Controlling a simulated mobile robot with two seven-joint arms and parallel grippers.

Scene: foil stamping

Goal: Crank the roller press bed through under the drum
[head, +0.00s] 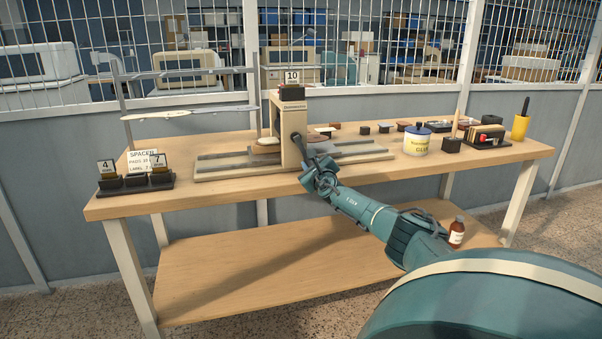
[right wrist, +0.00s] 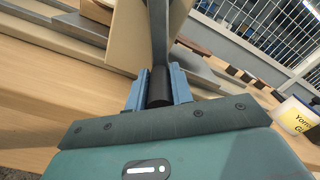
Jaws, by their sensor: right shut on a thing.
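The roller press (head: 290,130) stands on the wooden bench, with a cream upright frame over a long grey bed base (head: 228,166). The drum is mostly hidden behind the frame. A pale rounded thing (head: 266,145) lies just left of the frame, and a flat dark piece (head: 322,147) shows to its right. My right gripper (head: 318,172) is at the front of the press. In the right wrist view its two fingers are shut on the black crank handle (right wrist: 158,88), whose grey arm (right wrist: 158,35) runs up to the frame. My left gripper is not in view.
A number 10 block (head: 291,90) sits on top of the press. Spacer blocks 4 and 7 stand in a rack (head: 136,184) at left. A glue tub (head: 417,141), small dark blocks and a yellow cup (head: 520,127) stand at right. The front bench strip is mostly clear.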

